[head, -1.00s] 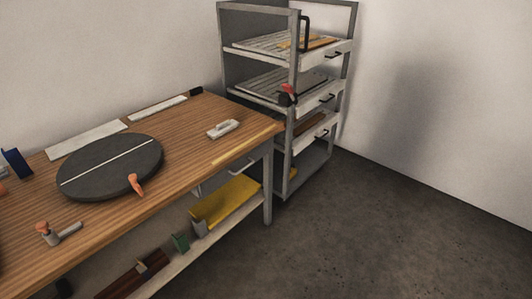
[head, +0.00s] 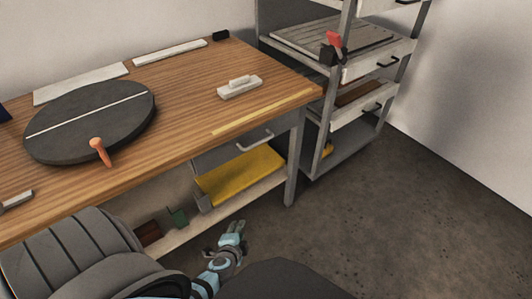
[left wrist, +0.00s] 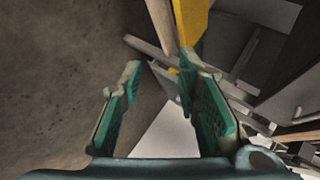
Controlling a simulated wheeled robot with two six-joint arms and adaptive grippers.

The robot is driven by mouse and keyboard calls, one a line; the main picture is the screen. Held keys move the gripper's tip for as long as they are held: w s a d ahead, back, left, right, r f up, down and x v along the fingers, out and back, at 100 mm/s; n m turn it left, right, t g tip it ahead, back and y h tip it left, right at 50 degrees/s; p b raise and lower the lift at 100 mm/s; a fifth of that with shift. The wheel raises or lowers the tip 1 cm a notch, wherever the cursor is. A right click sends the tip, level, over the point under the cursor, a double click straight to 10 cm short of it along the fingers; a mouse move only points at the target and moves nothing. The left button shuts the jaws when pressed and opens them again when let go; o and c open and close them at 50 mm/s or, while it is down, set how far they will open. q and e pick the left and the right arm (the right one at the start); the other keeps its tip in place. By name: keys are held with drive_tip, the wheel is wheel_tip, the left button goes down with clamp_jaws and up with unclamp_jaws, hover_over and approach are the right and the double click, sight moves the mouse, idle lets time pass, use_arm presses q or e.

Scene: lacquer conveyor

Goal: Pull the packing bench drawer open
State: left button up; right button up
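The packing bench (head: 185,125) has a wooden top and grey legs. Its grey drawer (head: 222,155) hangs under the right end of the top and looks shut. A pale bar handle (head: 254,141) is on its front. My left gripper (head: 237,228) is low in front of the bench, apart from the drawer and below its handle. In the left wrist view, its two green-padded fingers (left wrist: 158,82) are spread with nothing between them. I cannot clearly make out the drawer handle in that view. My right gripper is not in view.
A yellow item (head: 240,175) lies on the bench's lower shelf (head: 225,213) below the drawer. A grey rack (head: 320,150) stands right of the bench. A round dark turntable (head: 90,120) and a white block (head: 240,88) are on the top. The floor at right is clear.

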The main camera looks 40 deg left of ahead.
use_arm(q)
drive_tip(key=w+a+r+m+t+y+b, duration=0.1)
drive_tip(key=w+r+m+t+y+b, duration=0.15)
drive_tip(key=w+r+t, duration=0.35)
drive_tip(key=m+t+y+b, duration=0.2)
drive_tip(key=b, duration=0.1)
approach(260, 142)
drive_tip(key=shift+h, duration=0.25)
drive_tip(key=x, duration=0.9)
drive_tip(key=shift+w+a+f, duration=0.15)
drive_tip(key=shift+a+f, duration=0.05)
drive_tip(key=shift+w+a+r, duration=0.1)
drive_tip(key=shift+w+a, duration=0.1)
drive_tip(key=shift+w, duration=0.15)
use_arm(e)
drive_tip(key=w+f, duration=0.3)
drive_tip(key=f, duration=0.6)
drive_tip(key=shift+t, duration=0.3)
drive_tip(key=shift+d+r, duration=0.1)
use_arm(q)
clamp_jaws()
